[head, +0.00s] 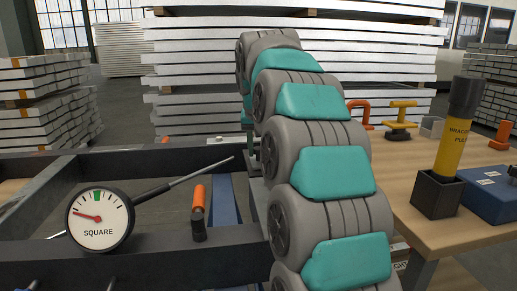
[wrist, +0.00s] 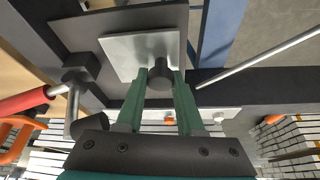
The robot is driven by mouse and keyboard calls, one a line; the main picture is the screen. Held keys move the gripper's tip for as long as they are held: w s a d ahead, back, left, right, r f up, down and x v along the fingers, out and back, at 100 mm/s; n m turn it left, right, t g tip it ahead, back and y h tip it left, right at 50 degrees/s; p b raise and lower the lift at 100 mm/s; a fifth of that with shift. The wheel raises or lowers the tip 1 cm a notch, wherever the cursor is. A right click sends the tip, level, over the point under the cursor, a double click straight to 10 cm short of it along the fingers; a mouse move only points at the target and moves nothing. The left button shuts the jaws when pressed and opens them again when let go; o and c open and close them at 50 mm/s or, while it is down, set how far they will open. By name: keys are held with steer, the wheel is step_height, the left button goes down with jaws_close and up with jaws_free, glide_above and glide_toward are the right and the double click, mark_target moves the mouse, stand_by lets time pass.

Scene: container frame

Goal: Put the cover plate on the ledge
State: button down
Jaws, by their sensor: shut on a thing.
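The cover plate (wrist: 122,47) is a pale silver square with a dark round knob (wrist: 160,78) in the wrist view. My gripper (wrist: 161,84) has two green fingers, shut on the knob from either side. The plate lies over a larger dark plate or flat surface (wrist: 72,36) of the frame; I cannot tell whether they touch. I cannot tell for sure which surface is the ledge. In the head view my arm hides the gripper's fingertips and the cover plate.
A dark frame (head: 165,258) carries a round gauge (head: 100,220) marked SQUARE, its needle left of the green band. An orange-handled tool (head: 198,207) and a slanting rod (head: 205,169) are nearby. The bench (head: 400,185) at right holds a yellow cylinder (head: 452,145) and a blue box (head: 490,196).

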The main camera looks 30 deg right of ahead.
steer(key=shift+f, duration=0.3)
stand_by(0.5)
steer(key=shift+c, duration=2.3)
jaws_free()
steer(key=v, duration=0.7)
steer(key=shift+r, duration=0.2)
steer(key=shift+s+a+r, duration=0.1)
steer(key=shift+s+r, duration=0.05)
steer(key=shift+s, duration=0.05)
